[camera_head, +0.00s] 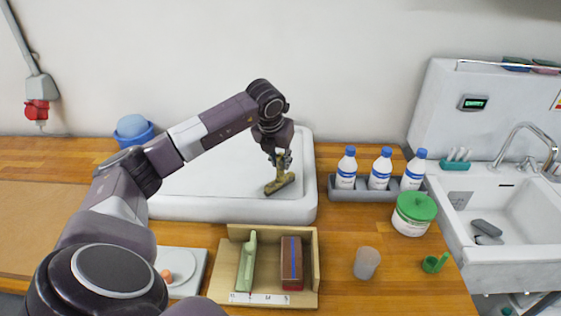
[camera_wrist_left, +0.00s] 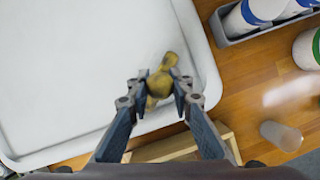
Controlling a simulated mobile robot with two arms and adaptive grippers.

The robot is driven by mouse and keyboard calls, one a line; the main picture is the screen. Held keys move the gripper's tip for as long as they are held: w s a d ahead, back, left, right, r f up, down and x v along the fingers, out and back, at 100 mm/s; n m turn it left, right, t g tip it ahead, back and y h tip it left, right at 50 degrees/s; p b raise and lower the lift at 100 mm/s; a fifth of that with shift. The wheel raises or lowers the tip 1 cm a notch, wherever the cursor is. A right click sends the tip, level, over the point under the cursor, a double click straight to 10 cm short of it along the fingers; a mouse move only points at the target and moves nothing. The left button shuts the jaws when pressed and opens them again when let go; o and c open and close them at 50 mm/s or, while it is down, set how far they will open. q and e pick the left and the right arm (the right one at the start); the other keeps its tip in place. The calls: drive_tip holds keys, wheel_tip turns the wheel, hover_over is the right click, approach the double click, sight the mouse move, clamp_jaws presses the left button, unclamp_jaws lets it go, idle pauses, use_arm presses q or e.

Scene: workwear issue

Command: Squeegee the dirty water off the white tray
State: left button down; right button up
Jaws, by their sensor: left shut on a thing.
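The white tray (camera_head: 235,208) lies on the wooden counter against the wall, and its surface looks plain white. My left gripper (camera_head: 279,160) is over the right part of the tray, shut on an olive-yellow squeegee (camera_head: 279,184). The squeegee's wider end points down at the tray; I cannot tell whether it touches. In the left wrist view, the squeegee (camera_wrist_left: 160,78) sits between the fingertips of the left gripper (camera_wrist_left: 160,90), over the tray (camera_wrist_left: 80,80) near its right rim. No dirty water can be made out. My right gripper is not in view.
A wooden box (camera_head: 314,262) with a green tool and a brown block stands in front of the tray. Several blue-capped bottles (camera_head: 381,170) stand in a grey holder to the right, beside a green-lidded tub (camera_head: 413,214) and a cup (camera_head: 366,263). A blue bowl (camera_head: 133,137) is behind left; a sink (camera_head: 510,210) is far right.

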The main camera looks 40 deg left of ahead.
use_arm(q)
drive_tip(key=shift+r+p, duration=1.45)
drive_tip(key=shift+r, duration=1.25)
drive_tip(key=shift+r+p, duration=0.95)
drive_tip(key=shift+r, duration=0.6)
drive_tip(key=shift+f, duration=0.1)
